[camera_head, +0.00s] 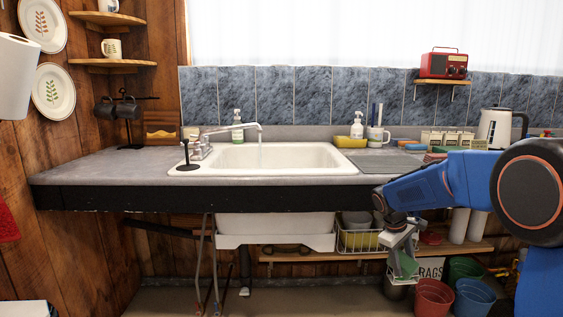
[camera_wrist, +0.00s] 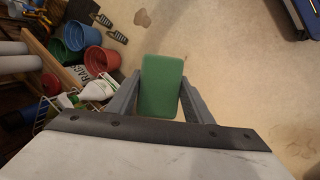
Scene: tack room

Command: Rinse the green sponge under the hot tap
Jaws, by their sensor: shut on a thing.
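The green sponge (camera_wrist: 161,85) is held between the two fingers of my gripper (camera_wrist: 160,100) in the wrist view. In the head view my gripper (camera_head: 404,262) hangs low in front of the counter's right part, below the counter top, with the sponge (camera_head: 408,266) at its tip. The tap (camera_head: 232,129) stands at the back left of the white sink (camera_head: 315,157), its spout reaching over the basin.
Beneath the counter are a wire basket (camera_head: 358,241) and buckets (camera_head: 433,298), close to my gripper.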

